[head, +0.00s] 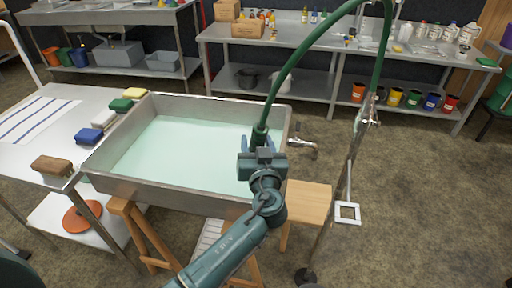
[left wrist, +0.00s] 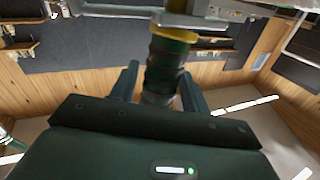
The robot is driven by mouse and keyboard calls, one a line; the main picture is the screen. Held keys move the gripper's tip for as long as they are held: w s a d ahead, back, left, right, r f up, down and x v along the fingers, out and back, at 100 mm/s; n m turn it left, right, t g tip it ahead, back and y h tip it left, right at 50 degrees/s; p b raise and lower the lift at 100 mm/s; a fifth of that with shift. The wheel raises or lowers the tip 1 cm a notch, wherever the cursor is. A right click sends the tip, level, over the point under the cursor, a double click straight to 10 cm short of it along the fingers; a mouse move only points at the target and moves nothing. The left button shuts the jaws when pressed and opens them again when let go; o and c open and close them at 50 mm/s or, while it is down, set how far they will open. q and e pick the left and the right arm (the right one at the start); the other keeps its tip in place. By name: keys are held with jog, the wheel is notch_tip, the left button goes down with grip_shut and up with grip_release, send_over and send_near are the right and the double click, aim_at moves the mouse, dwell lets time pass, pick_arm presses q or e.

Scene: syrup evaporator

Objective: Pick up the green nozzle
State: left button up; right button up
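The green nozzle (head: 260,134) hangs at the end of a green hose over the right side of the steel basin. My left gripper (head: 258,143) is at the nozzle, with one blue-green finger on each side of it. In the left wrist view the dark green nozzle (left wrist: 168,62) has a yellow ring and stands between the two fingers of my left gripper (left wrist: 160,88). A gap shows between the left finger and the nozzle, so the gripper looks open around it. The gripper's body hides the nozzle's lower end in the head view. My right gripper is not in view.
The steel basin (head: 110,186) holds pale green liquid, and a metal tap (head: 302,144) sticks out of its right side. The hose (head: 300,52) arches to a metal stand (head: 350,165) on the right. Brushes and sponges (head: 90,136) lie on the left table.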

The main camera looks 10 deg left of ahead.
pick_arm(q)
jog(key=c, duration=0.5)
jog(key=shift+r, duration=0.1)
jog(key=c, duration=0.3)
jog(key=shift+c, duration=0.2)
jog(key=shift+w, duration=0.1)
